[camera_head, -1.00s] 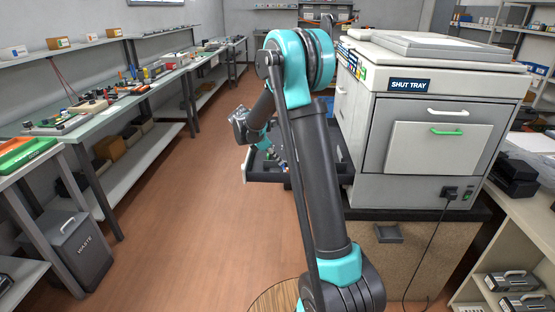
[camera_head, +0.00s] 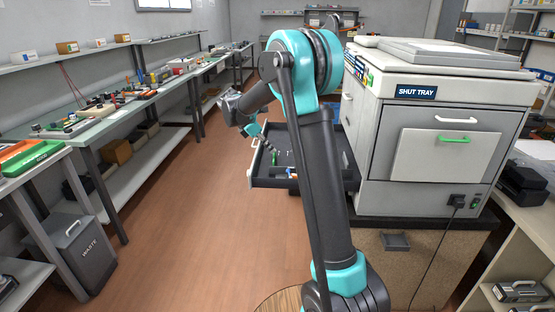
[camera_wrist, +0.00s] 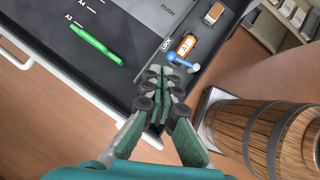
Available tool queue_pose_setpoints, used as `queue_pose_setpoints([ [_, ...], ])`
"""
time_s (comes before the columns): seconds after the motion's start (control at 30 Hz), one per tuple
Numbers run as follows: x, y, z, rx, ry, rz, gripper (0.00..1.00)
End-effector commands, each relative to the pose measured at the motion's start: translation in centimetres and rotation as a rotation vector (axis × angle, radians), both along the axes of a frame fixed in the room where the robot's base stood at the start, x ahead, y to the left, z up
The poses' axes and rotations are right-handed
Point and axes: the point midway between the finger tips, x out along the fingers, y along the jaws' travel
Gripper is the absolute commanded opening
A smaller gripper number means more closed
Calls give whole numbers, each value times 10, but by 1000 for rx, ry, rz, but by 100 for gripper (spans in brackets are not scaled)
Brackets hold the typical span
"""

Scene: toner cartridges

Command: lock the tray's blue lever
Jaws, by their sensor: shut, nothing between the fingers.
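The open tray (camera_head: 262,182) sticks out of the left side of the printer; it also fills the upper left of the wrist view (camera_wrist: 60,72). In the wrist view the small blue lever (camera_wrist: 176,58) is on the tray's edge strip, beside the printed word LOCK and an orange label. Its light end points right. My gripper (camera_wrist: 163,76) is shut and empty, with its fingertips just below and left of the lever; contact cannot be told.
A green slider (camera_wrist: 97,45) lies on the tray beside size marks. The printer (camera_head: 440,110) with its SHUT TRAY sign stands right of my arm. A bench (camera_head: 110,115) with loose parts and a waste bin (camera_head: 78,250) are on the left. The floor between is clear.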

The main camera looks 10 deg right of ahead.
Motion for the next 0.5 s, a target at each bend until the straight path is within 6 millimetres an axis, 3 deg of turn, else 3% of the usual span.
queue_pose_setpoints([
  [0.2, 6, 18, 26, 0, 0, 0, 0],
  [0.5, 7, 23, 35, 0, 1, -1, 0],
])
